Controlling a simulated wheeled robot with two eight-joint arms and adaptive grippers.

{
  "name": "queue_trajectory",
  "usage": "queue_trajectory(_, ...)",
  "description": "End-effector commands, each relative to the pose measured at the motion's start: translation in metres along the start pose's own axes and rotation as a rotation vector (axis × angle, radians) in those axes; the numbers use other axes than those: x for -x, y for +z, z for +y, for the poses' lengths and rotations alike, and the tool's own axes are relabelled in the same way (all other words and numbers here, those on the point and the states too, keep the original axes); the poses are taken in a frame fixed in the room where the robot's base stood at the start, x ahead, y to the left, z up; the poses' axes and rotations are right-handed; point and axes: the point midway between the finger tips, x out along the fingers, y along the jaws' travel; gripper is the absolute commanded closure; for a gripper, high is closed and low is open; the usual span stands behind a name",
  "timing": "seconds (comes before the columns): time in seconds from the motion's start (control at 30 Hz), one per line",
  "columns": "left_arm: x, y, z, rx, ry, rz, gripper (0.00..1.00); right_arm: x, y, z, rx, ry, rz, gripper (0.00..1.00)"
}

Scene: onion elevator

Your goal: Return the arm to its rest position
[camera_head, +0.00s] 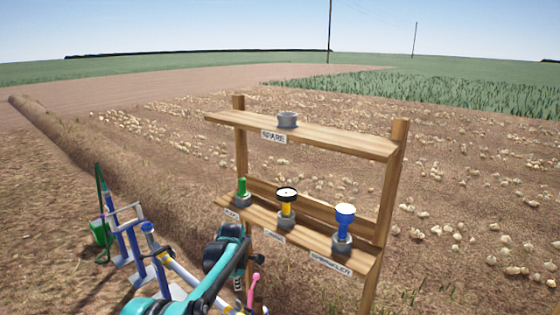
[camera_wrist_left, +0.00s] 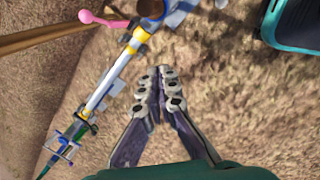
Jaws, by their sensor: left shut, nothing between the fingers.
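My left arm, teal and black, comes in at the bottom of the head view. Its gripper (camera_head: 238,284) hangs in front of the left end of the wooden rack, below the lower shelf. In the wrist view the left gripper (camera_wrist_left: 161,76) has its dark fingers together, with nothing between them and bare soil behind. My right gripper is in neither view.
The wooden rack (camera_head: 390,190) has an empty-looking grey holder (camera_head: 287,120) above, and green (camera_head: 242,187), yellow-black (camera_head: 286,200) and blue (camera_head: 345,220) items below. A blue-white pipe assembly (camera_head: 180,270) with a pink lever (camera_head: 254,279) stands close to the arm.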

Motion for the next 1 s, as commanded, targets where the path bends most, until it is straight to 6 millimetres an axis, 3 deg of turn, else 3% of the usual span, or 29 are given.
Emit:
queue_trajectory(0.17, 0.055, -0.016, -0.024, -0.212, 0.051, -0.016, 1.0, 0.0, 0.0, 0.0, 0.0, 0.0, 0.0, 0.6)
queue_trajectory(0.27, 0.092, -0.029, -0.048, -0.384, 0.093, -0.02, 1.0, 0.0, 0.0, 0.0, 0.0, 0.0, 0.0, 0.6)
queue_trajectory(0.5, 0.158, -0.062, -0.124, -0.823, 0.208, 0.005, 1.0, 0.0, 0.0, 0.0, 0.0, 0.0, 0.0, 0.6)
queue_trajectory(0.73, 0.184, -0.093, -0.209, -1.236, 0.316, 0.081, 1.0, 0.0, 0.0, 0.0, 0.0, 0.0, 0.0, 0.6)
queue_trajectory(0.9, 0.179, -0.112, -0.268, -1.52, 0.38, 0.166, 1.0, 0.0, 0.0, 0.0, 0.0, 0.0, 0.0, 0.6)
queue_trajectory(1.0, 0.172, -0.12, -0.292, -1.647, 0.405, 0.214, 1.0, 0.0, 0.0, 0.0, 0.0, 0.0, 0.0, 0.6)
